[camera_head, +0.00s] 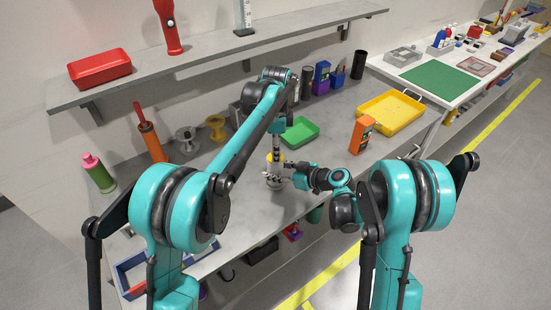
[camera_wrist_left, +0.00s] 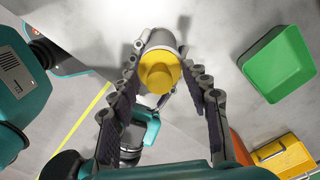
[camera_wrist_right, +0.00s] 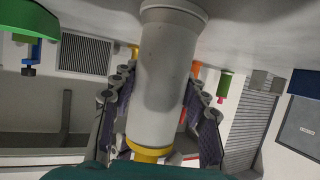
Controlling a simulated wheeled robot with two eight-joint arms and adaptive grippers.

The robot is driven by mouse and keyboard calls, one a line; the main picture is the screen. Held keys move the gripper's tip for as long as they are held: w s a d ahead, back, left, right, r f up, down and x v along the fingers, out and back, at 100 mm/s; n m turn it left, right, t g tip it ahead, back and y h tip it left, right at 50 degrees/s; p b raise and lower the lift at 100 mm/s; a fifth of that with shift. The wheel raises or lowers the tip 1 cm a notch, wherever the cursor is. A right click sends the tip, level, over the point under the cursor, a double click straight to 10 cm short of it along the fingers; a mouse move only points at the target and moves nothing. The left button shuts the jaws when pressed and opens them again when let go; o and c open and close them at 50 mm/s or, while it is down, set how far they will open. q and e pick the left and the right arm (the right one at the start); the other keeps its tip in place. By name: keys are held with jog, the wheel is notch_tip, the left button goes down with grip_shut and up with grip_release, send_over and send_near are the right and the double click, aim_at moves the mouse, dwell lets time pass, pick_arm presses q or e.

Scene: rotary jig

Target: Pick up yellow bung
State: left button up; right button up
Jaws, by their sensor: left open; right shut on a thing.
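The yellow bung (camera_wrist_left: 158,72) sits in the end of a pale grey cylinder (camera_wrist_left: 161,39), between the spread fingers of my left gripper (camera_wrist_left: 166,60). No clear contact with the bung shows. In the head view the bung (camera_head: 275,157) is a small yellow spot below my left gripper (camera_head: 277,151). My right gripper (camera_wrist_right: 160,78) is shut on the pale grey cylinder (camera_wrist_right: 166,80) from the side. The bung's yellow edge (camera_wrist_right: 146,156) shows at the bottom of the right wrist view. In the head view, the cylinder's lower part is mostly hidden by my right gripper (camera_head: 279,176).
A green tray (camera_head: 300,132) lies behind the cylinder on the grey bench. An orange box (camera_head: 361,134) and a yellow tray (camera_head: 393,112) stand to the right. Two spools (camera_head: 187,139) (camera_head: 216,128) stand at the left back.

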pick_arm(q)
grip_shut()
notch_tip(320, 180, up, 10)
jog(key=shift+r, duration=0.1)
dwell(0.5)
pick_arm(e)
jog(key=o, duration=1.4)
jog(key=shift+c, duration=0.2)
